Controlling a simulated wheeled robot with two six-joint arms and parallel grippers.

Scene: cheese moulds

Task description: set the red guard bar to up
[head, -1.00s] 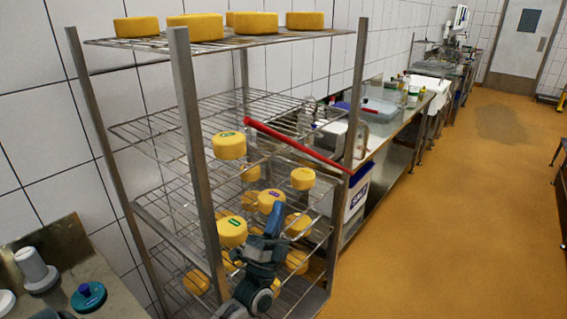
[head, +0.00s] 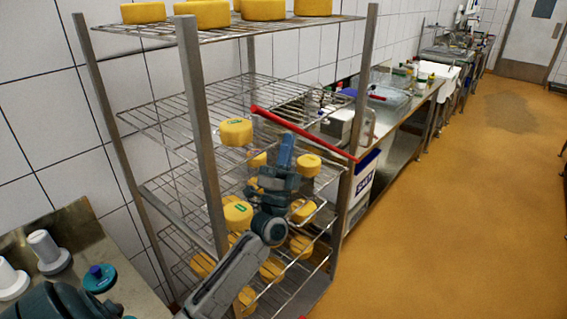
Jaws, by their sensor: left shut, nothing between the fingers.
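The red guard bar (head: 308,134) crosses the right front of the wire rack. It slopes down from its left end to its right end, which meets the right front post (head: 361,100). My left gripper (head: 287,142) is shut and empty, its fingers pointing up. Its tips lie just under the bar in the picture, left of the bar's middle; I cannot tell whether they touch it. My right gripper is not in view.
Yellow cheeses (head: 236,131) sit on several shelves of the rack, close around my left arm. More stand on the top shelf (head: 225,37). A steel counter (head: 425,98) runs along the wall behind. The floor (head: 470,230) at the right is clear.

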